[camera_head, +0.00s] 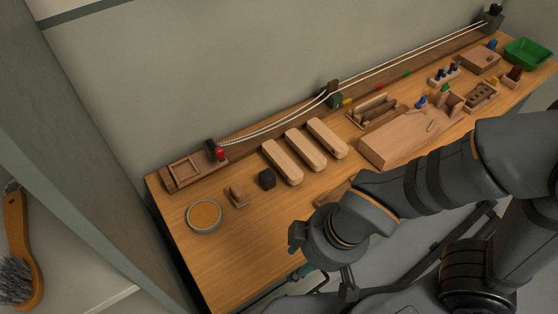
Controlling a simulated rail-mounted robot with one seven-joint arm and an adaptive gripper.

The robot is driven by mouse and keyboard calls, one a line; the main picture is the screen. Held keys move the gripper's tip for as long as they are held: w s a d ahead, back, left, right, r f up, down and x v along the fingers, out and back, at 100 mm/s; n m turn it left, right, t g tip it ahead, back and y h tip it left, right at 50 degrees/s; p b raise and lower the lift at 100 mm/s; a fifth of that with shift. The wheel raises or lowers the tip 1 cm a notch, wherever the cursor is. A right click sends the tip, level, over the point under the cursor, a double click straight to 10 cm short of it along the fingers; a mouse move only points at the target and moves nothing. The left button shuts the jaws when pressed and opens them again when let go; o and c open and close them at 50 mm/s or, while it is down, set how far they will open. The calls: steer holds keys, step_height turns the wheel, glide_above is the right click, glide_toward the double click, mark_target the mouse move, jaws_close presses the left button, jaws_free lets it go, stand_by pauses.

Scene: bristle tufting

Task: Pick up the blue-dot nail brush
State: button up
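I cannot make out a nail brush with a blue dot in this view. Three long pale wooden brush blocks (304,149) lie side by side at the middle of the bench, with no blue dot visible on them. A small wooden piece with a blue top (421,103) sits by the large wooden block, too small to identify. My gripper (298,257) is at the bench's front edge, below and apart from the brush blocks. Teal parts show at its end, but my arm hides much of it. I cannot tell whether it is open.
A round tin with amber contents (204,216), a dark cube (267,179) and a square wooden tray (186,171) are at the left. A large wooden block (398,140) and a green bin (527,53) are to the right. The front-left bench (235,262) is clear. A wooden-handled brush (17,245) hangs far left.

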steer(key=shift+o, duration=1.2)
steer(key=o, duration=0.3)
steer(key=shift+a, duration=0.1)
